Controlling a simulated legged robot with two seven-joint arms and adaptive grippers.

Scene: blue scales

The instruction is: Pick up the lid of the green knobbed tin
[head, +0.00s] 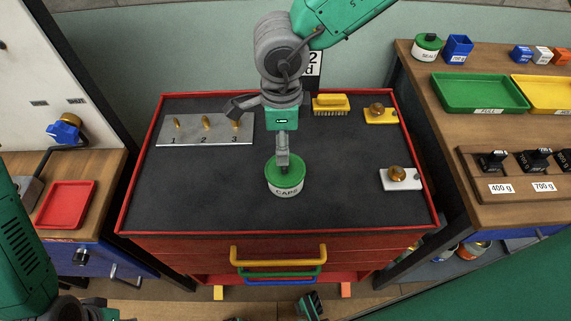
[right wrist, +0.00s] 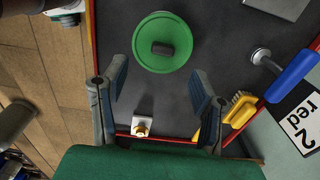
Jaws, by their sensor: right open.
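The green knobbed tin (head: 285,188) stands upright on the dark cart top, with a white band reading "CAPS". Its round green lid (right wrist: 150,62) is on it, and the dark knob (right wrist: 162,48) shows clear in the right wrist view. My right gripper (head: 282,163) points down above the tin, and its finger hides the knob in the head view. In the wrist view its fingers (right wrist: 157,88) are spread and empty, apart from the knob. My left arm is at the lower left; a green and dark part of mine (head: 310,306) shows at the bottom edge, its fingers unclear.
A numbered grey plate (head: 205,140) lies left of the tin. A yellow brush (head: 330,103), a yellow block (head: 381,115) and a white block with a brass knob (head: 402,184) lie behind and right. A red rim (head: 125,205) edges the cart. Another green-lidded tin (head: 428,44) stands on the right bench.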

